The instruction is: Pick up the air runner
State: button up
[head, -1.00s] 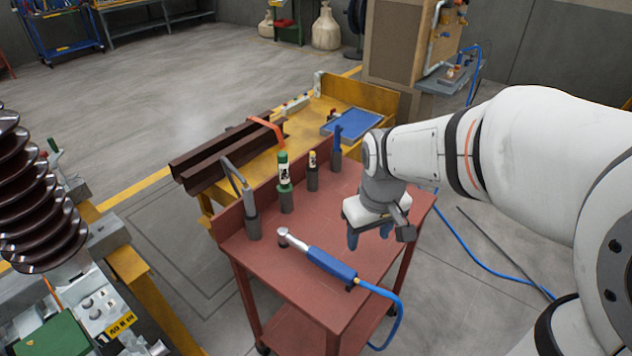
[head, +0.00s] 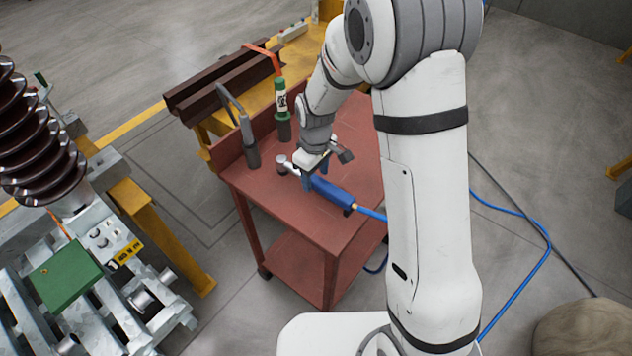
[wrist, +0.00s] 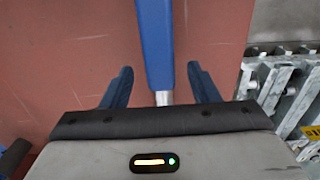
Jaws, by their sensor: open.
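The air runner (head: 332,192) lies on the red cart top, with a blue handle, a silver head at its left end and a blue hose at its right end. In the wrist view its blue handle (wrist: 155,45) runs up from between the fingers, with a bit of silver neck below it. My gripper (head: 308,182) is over the tool near where the handle meets the silver neck. Its two blue fingers (wrist: 160,88) are open, one on each side of the tool and apart from it. The head end is hidden under the gripper in the wrist view.
The red cart (head: 255,185) holds upright tools in dark holders, a grey hooked one (head: 243,125) and a green one (head: 281,108), left of and behind my gripper. A blue hose (head: 520,285) trails on the floor. Brown steel beams (head: 225,85) lie behind the cart.

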aim_at(315, 179)
jog(key=shift+f, duration=1.6)
jog(key=shift+c, duration=0.3)
jog(key=shift+r, duration=0.1)
grip_shut()
